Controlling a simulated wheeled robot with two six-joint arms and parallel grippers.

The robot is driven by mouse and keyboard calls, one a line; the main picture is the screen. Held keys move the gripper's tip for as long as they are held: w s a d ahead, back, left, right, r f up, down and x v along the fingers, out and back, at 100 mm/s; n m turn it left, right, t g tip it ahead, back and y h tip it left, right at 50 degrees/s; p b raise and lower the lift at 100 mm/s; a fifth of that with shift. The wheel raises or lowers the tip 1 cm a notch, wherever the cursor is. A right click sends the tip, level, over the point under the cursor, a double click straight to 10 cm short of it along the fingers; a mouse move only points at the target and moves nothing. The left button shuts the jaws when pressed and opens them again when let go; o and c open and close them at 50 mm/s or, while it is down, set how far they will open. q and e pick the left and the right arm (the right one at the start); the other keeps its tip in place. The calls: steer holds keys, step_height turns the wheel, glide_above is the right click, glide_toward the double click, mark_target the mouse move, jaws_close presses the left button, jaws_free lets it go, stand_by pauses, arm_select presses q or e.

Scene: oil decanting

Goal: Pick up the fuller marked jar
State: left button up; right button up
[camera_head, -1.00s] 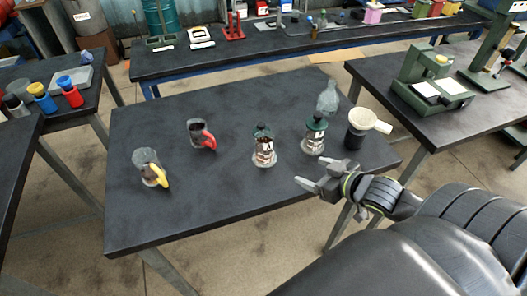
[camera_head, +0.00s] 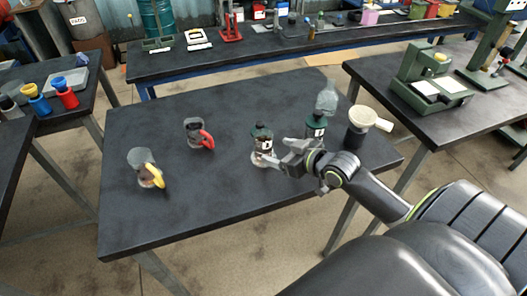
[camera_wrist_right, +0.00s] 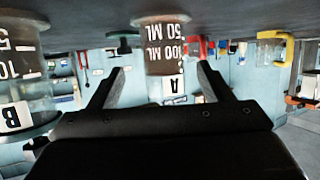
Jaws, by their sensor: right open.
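Jar A (camera_head: 261,139), clear with a green cap, brown liquid and a white label, stands upright on the dark table (camera_head: 190,215). My right gripper (camera_head: 271,158) is open at its lower right side. In the right wrist view, which is upside down, jar A (camera_wrist_right: 162,50) appears between the open fingers; I cannot tell whether they touch it. Jar B (camera_head: 316,122), also green-capped, stands to its right, partly hidden by my gripper; it shows at the left of the wrist view (camera_wrist_right: 28,85). Both hold brown liquid. My left gripper is not in view.
A red-handled mug (camera_head: 194,134) and a yellow-handled mug (camera_head: 143,168) stand to the left. The table's front left is clear.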

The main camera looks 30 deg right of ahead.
mark_target(270, 148)
steer(key=shift+w+a+f, duration=0.15)
steer(key=shift+w+f, duration=0.1)
steer(key=shift+w, duration=0.4)
steer(key=shift+w+a, duration=0.25)
steer(key=shift+w, duration=0.25)
steer(key=p+x, duration=0.1)
steer(key=x, duration=0.3)
steer(key=shift+w+a, duration=0.1)
steer(key=shift+a, duration=0.05)
steer(key=c, duration=1.1)
steer(key=shift+c, duration=0.5)
steer(key=shift+r, duration=0.15)
